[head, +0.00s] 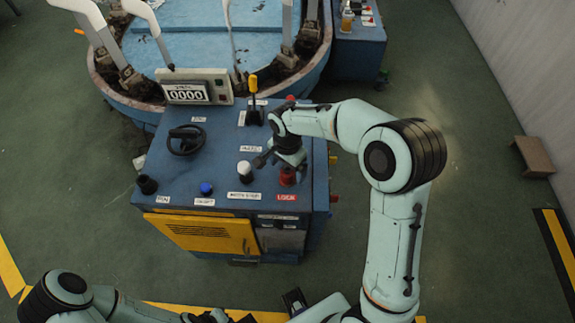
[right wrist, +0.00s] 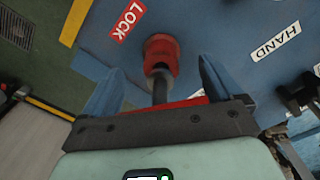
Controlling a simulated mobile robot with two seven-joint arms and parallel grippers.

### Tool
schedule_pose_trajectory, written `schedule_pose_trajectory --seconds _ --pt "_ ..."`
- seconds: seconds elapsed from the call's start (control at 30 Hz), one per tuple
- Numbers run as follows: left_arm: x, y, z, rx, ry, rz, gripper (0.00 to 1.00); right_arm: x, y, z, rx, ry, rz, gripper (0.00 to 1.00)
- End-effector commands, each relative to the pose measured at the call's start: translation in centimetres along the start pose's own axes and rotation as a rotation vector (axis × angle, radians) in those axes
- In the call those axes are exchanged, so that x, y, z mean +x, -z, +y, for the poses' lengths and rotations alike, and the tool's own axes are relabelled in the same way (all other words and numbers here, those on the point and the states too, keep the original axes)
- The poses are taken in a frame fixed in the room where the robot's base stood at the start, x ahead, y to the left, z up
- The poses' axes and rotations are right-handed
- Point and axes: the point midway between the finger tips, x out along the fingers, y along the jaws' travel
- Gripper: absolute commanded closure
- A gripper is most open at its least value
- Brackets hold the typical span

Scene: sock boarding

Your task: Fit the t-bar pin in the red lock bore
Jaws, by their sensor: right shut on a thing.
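The red lock bore (head: 288,177) is a short red sleeve standing on the blue console, beside the LOCK label. My right gripper (head: 284,156) is right over it. In the right wrist view the lock bore (right wrist: 161,52) shows beyond my right gripper (right wrist: 178,85). The gripper is shut on the t-bar pin, whose red crossbar (right wrist: 180,102) lies near the palm between the fingers. The pin's dark shaft (right wrist: 160,90) points at the bore and overlaps its mouth; how deep it sits I cannot tell. My left arm is low at the left; its fingers cannot be made out.
The blue console (head: 222,165) carries a black handwheel (head: 186,140), a white knob (head: 245,168), a blue button (head: 206,189), a black knob (head: 147,185) and a yellow-topped lever (head: 253,95). A counter display (head: 187,93) stands at its back.

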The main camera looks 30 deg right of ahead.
Motion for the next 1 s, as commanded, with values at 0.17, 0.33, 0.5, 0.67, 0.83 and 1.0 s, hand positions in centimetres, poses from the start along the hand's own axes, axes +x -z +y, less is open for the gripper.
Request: schedule_pose_trajectory --seconds 0.17,0.33,0.5,0.67,0.83,1.0 --pt "0.4 -0.1 -0.2 -0.001 0.001 -0.002 1.0 0.5 0.0 0.0 0.0 0.0 0.0 0.43" --pt "0.7 -0.2 -0.3 -0.001 0.001 -0.003 1.0 0.9 0.0 0.0 0.0 0.0 0.0 0.43" --pt "1.0 -0.2 -0.4 -0.002 0.002 -0.005 1.0 1.4 0.0 0.0 0.0 0.0 0.0 0.43" --pt "1.3 -0.3 -0.6 -0.002 0.002 -0.006 1.0 1.7 0.0 0.0 0.0 0.0 0.0 0.44" --pt "1.3 -0.3 -0.6 -0.002 0.002 -0.006 1.0 1.9 0.0 -0.1 0.0 0.001 0.0 0.0" --pt "1.3 -0.3 -0.6 -0.002 0.002 -0.006 1.0 1.8 0.0 0.0 0.0 0.0 0.0 0.0"
